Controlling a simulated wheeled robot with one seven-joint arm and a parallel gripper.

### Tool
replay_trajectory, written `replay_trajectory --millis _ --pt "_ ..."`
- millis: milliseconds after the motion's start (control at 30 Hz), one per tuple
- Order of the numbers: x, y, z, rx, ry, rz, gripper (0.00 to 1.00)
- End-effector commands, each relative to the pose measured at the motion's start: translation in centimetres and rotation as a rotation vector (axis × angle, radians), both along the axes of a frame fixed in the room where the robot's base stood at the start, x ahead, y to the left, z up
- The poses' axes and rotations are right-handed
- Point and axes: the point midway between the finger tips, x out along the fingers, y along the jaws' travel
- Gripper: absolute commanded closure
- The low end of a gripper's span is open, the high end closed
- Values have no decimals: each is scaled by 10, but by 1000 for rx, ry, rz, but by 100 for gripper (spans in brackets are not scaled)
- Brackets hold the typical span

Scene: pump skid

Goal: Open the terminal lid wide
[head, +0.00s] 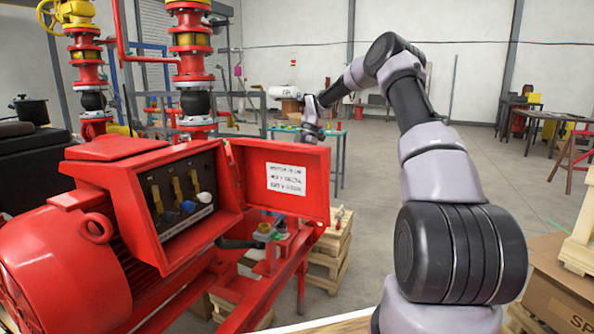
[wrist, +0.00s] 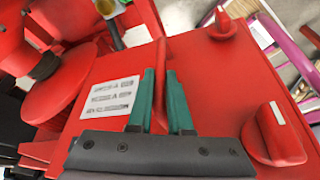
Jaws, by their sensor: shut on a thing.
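The red terminal box (head: 172,198) sits on the red motor, its front uncovered, showing brass strips and black, blue and white terminals. Its red lid (head: 305,202) stands swung out to the right, its inner face with a white label towards the head camera. My gripper (head: 312,134) is at the lid's upper edge near the right corner; its fingertips are mostly hidden in the head view.
In the wrist view a red surface with two red knobs (wrist: 278,133) lies right of the fingers. Wooden pallets (head: 328,262) are stacked below the lid. A green table (head: 334,140) stands behind. Red pipework (head: 190,70) rises behind the box. Open floor lies to the right.

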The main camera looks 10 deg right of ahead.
Motion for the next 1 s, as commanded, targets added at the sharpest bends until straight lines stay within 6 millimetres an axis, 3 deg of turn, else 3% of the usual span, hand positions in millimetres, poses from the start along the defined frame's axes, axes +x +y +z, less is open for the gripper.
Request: replay_trajectory --millis 567,600,667,1000 --pt "0 2 -1 1 3 -1 100" --pt "0 2 -1 1 3 -1 71" --pt "0 2 -1 1 2 -1 53" --pt "1 1 2 1 1 -2 53"
